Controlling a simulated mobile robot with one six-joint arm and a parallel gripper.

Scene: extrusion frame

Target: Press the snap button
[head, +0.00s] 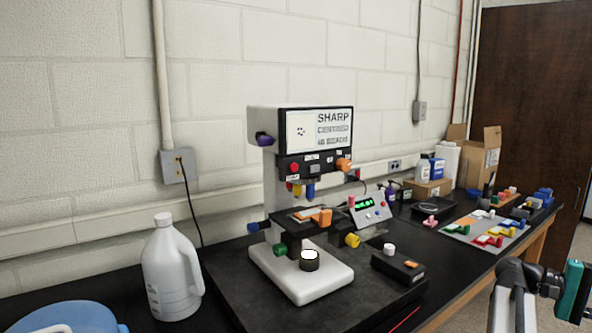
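A microscope-like machine (320,201) stands on the dark bench, with a screen (319,129) reading "SHARP" and "CENTRED" in its top lines. Below the screen, a black panel carries a red button (294,168) and an orange knob (344,165). No label readable here tells which control is the snap button. Part of my arm shows at the lower right, well away from the machine. No gripper fingers can be made out.
A white jug (171,268) and a blue-lidded container (66,318) stand at the left. A control box with green digits (369,209) sits behind the black box. Coloured parts lie on a grey board (462,229). Cartons and bottles stand farther back.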

